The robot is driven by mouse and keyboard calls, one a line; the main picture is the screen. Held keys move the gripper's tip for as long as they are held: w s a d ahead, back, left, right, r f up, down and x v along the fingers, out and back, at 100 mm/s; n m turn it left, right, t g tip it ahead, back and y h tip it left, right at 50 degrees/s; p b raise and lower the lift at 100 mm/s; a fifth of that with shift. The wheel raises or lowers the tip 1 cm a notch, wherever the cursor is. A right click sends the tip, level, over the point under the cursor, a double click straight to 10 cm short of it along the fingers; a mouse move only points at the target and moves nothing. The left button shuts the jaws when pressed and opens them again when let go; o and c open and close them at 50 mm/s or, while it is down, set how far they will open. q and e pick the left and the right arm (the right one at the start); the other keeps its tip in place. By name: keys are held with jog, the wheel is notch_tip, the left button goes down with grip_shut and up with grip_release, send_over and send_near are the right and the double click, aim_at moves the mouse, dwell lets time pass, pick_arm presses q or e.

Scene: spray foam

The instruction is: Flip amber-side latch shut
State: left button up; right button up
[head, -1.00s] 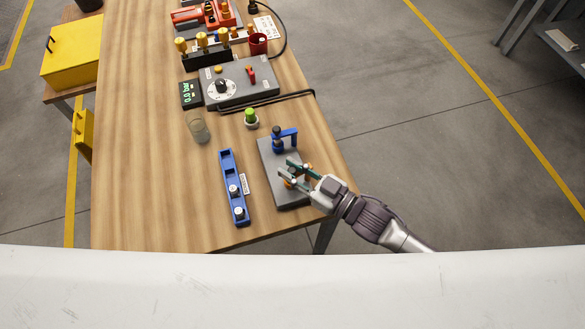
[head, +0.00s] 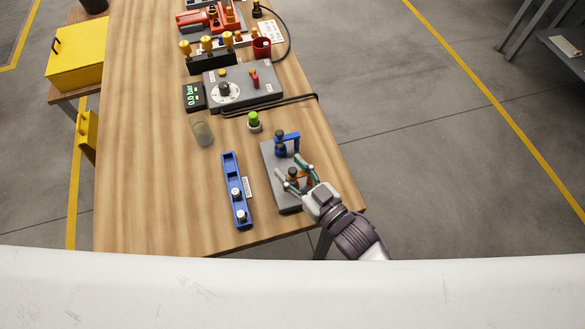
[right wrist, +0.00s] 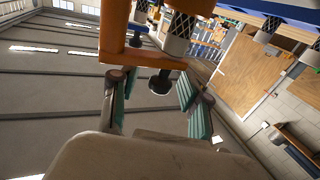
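A grey latch plate (head: 270,165) lies near the table's front right corner. It carries a blue latch (head: 287,141) at its far end and an amber latch (head: 300,182) with a dark knob nearer. My right gripper (head: 294,172) is open, with its teal-padded fingers either side of the amber latch. In the right wrist view the amber bar (right wrist: 145,60) runs across just beyond the spread fingers (right wrist: 155,95), with a black round tip between them. I cannot tell whether the pads touch it. My left gripper is not in view.
A blue rack (head: 234,178) with white-topped pieces lies left of the plate. A green button (head: 254,119), a glass (head: 203,133) and a grey control box (head: 262,87) with a cable stand farther back. The table's left side is clear.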

jog(key=v, duration=1.2)
dwell(0.4)
